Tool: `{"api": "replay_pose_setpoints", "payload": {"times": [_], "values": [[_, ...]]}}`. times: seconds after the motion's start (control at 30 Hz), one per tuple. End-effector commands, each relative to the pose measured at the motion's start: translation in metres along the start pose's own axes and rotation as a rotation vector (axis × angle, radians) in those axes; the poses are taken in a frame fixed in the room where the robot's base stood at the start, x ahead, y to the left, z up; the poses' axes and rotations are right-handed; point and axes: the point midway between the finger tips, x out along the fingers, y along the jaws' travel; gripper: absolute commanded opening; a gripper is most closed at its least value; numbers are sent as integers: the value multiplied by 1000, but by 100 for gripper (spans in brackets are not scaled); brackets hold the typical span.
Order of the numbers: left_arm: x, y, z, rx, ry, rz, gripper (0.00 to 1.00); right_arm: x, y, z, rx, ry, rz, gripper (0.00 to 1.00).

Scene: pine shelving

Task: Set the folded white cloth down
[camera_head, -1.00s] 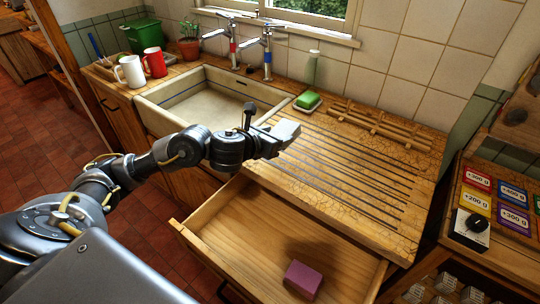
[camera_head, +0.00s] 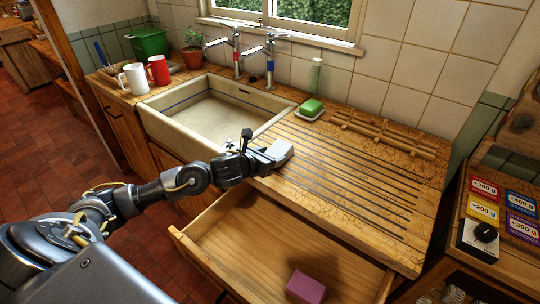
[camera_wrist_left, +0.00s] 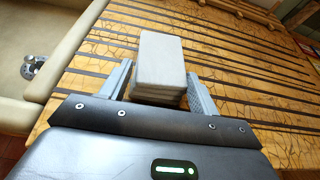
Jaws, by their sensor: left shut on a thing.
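The folded white cloth (camera_wrist_left: 161,62) is a thick, layered pad between the two fingers of my left gripper (camera_wrist_left: 162,88) in the left wrist view. In the head view the cloth (camera_head: 280,151) shows at the tip of my left gripper (camera_head: 266,157), over the left end of the grooved wooden draining board (camera_head: 340,185), near the sink's right edge. I cannot tell whether the cloth touches the board. My right gripper is not in view.
The white sink (camera_head: 215,110) lies to the left. An open drawer (camera_head: 250,232) below the board holds a purple sponge (camera_head: 306,287). A green soap bar (camera_head: 311,107) and a wooden rack (camera_head: 378,130) stand at the back. The board's middle is clear.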

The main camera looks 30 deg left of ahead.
Motion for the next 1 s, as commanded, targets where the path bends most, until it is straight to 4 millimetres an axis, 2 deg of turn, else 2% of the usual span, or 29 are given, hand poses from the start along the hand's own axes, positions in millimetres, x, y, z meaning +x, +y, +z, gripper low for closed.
{"api": "replay_pose_setpoints", "payload": {"times": [0.3, 0.33, 0.47, 0.87, 1.0], "values": [[2, 0, -4, 0, -1, -1, 39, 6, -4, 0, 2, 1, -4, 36], [1, 0, -3, 0, 0, -1, 65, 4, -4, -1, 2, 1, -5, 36], [1, 0, -2, 0, 0, -1, 82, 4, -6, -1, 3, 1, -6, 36], [-3, 0, 2, 1, 0, -1, 83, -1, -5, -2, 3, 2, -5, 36], [-26, 0, -1, 5, 0, -1, 83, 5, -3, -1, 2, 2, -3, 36]]}}
